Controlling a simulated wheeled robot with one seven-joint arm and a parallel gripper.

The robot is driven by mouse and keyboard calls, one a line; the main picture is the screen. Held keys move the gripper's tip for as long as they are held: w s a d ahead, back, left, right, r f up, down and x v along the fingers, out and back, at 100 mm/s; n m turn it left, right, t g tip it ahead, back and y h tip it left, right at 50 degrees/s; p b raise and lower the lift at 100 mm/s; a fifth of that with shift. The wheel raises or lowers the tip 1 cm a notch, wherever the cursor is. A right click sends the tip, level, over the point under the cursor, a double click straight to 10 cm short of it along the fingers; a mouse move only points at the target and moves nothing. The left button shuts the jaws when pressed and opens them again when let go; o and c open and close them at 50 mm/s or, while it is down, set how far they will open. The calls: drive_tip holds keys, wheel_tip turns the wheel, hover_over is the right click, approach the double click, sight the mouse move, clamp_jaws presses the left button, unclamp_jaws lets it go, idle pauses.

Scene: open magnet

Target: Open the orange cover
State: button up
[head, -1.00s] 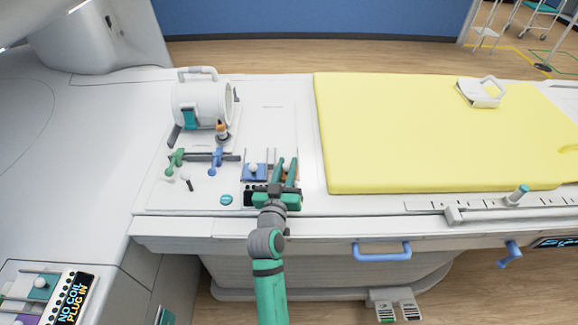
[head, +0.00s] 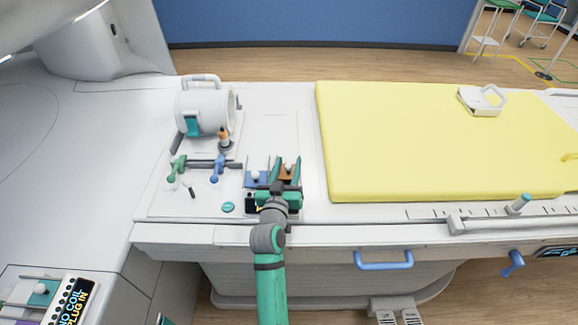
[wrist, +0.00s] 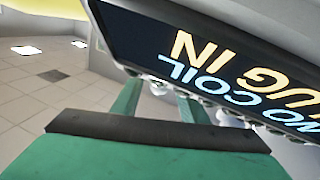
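The orange cover (head: 289,171) is a small brownish-orange flap with a white knob on the table's left part. The gripper body hides the cover's near edge.
A white cylindrical coil (head: 203,108) stands behind to the left, with green and blue levers (head: 218,168) before it. A yellow mattress (head: 420,140) lies to the right. A dark display panel (wrist: 200,60) is close in the wrist view.

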sight(289, 170)
drive_tip(key=shift+s, duration=0.15)
drive_tip(key=s, duration=0.3)
drive_tip(key=s+a, duration=0.1)
drive_tip(key=s, duration=0.3)
drive_tip(key=s+a, duration=0.1)
drive_tip(key=s, duration=0.2)
drive_tip(key=shift+s, duration=0.15)
